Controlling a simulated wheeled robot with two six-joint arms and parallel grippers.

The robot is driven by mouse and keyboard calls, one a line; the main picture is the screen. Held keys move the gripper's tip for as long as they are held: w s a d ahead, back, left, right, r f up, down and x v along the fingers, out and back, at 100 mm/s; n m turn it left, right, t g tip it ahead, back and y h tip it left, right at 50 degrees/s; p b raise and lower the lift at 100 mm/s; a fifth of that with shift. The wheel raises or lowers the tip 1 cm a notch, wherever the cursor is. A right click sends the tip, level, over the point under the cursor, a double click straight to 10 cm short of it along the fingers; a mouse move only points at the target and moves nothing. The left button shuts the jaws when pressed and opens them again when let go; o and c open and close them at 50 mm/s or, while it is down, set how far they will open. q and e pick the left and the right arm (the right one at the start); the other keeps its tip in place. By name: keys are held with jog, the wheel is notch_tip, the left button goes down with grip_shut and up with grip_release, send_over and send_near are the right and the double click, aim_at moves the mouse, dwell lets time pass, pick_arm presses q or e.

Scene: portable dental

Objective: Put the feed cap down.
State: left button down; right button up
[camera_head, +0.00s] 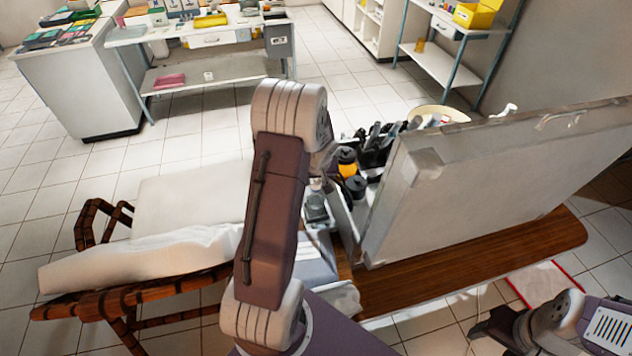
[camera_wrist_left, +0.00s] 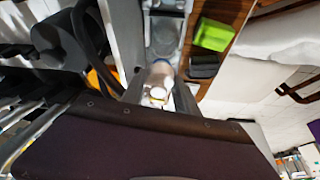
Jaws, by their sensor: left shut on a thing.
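My left arm reaches across the middle of the head view and hides most of its gripper, beside the open case. In the left wrist view, my left gripper (camera_wrist_left: 158,98) is shut on a small pale, rounded thing, which I take to be the feed cap (camera_wrist_left: 158,90). It is above the case's near end, by a clear bottle-like vessel (camera_head: 316,206). Whether the cap touches anything below is hidden. My right gripper (camera_head: 492,328) is at the lower right, away from the case; its jaw opening is unclear.
The open case (camera_head: 450,190), its lid upright, stands on a wooden bench (camera_head: 480,262). Black-topped jars (camera_head: 347,156) and dark tools crowd it. A green box (camera_wrist_left: 212,34) shows in the wrist view. A cushioned lounger (camera_head: 190,195) stands left. Tiled floor lies beyond.

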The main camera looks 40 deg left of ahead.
pick_arm(q)
notch_tip(320, 180, up, 8)
jog(key=shift+r+p, duration=0.25)
jog(key=shift+p, duration=0.4)
jog(key=w+a+f+m+h+b, duration=0.2)
jog(key=w+a+f+m, duration=0.1)
jog(key=f+m, duration=0.3)
jog(key=w+a+f+m+h+b, duration=0.2)
jog(key=a+f+m+h, duration=0.1)
jog(key=a+f+m, duration=0.2)
notch_tip(320, 180, down, 3)
jog(key=shift+w+a+r+m+t+b, duration=0.2)
jog(key=shift+w+m+t+b, duration=0.2)
jog(key=shift+m, duration=0.8)
pick_arm(e)
notch_tip(320, 180, down, 2)
jog(key=shift+f, duration=0.25)
